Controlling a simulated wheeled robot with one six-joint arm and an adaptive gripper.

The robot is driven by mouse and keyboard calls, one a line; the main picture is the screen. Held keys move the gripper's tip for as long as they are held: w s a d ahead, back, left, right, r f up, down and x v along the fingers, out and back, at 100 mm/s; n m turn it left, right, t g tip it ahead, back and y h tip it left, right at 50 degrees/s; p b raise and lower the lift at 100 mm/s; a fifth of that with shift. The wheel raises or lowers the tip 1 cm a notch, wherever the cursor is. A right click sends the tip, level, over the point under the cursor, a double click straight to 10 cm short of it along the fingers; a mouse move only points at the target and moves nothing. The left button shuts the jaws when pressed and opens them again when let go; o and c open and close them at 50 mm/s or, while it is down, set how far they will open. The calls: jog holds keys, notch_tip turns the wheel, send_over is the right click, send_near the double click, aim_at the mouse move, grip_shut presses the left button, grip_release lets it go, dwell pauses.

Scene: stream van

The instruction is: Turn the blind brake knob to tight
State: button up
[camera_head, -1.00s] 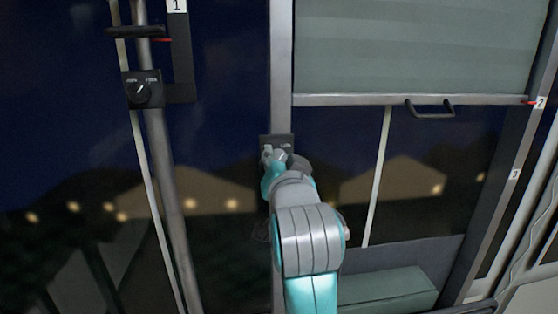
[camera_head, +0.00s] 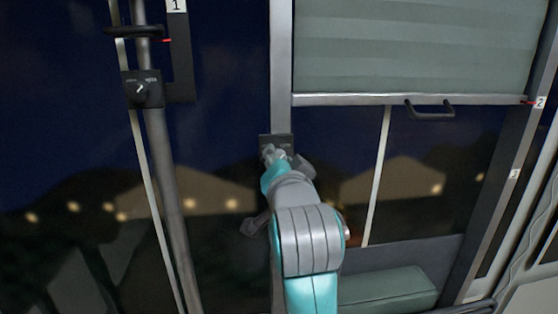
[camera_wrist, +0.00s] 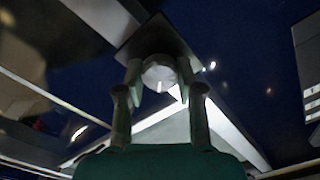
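A dark plate (camera_head: 283,138) with small lettering is fixed to the upright metal post beside the blind. The lettering is mostly covered and too small to read. My gripper (camera_head: 273,154) is at this plate in the head view and hides the knob there. In the wrist view the round grey knob (camera_wrist: 159,70), with a white pointer mark, sits between the two fingertips of my gripper (camera_wrist: 160,78). The fingers are closed against its sides. The plate (camera_wrist: 140,42) lies diagonally behind it.
A second knob (camera_head: 141,93) is on a plate on the left pole (camera_head: 165,170), below a dark handle (camera_head: 134,31). The grey-green blind (camera_head: 415,45) has a bottom bar and a black pull handle (camera_head: 430,112). A green padded bench (camera_head: 390,291) is at lower right.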

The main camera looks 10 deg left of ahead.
jog(key=o, duration=0.4)
jog(key=v, duration=1.2)
jog(key=s+d+f+n+g+h, duration=0.15)
jog(key=d+f, duration=0.35)
jog(key=f, duration=0.8)
jog(key=s+d+f+n+t, duration=0.15)
jog(key=d+f, duration=0.35)
jog(key=f, duration=0.8)
jog(key=s+d+f+n+g, duration=0.1)
jog(key=s+d+f, duration=0.2)
jog(key=s+f, duration=0.2)
jog(key=s+d+f+g, duration=0.1)
jog(key=s+d+f, duration=0.2)
jog(key=s+f, duration=0.25)
jog(key=s+d+f+h, duration=0.1)
jog(key=s+d+f, duration=0.1)
jog(key=s, duration=1)
jog(key=s+d+f+h, duration=0.2)
jog(key=s+d, duration=0.3)
jog(key=s, duration=0.7)
jog(key=shift+s+f+n+g, duration=0.3)
jog(key=shift+s+f+n, duration=0.1)
jog(key=shift+f, duration=0.05)
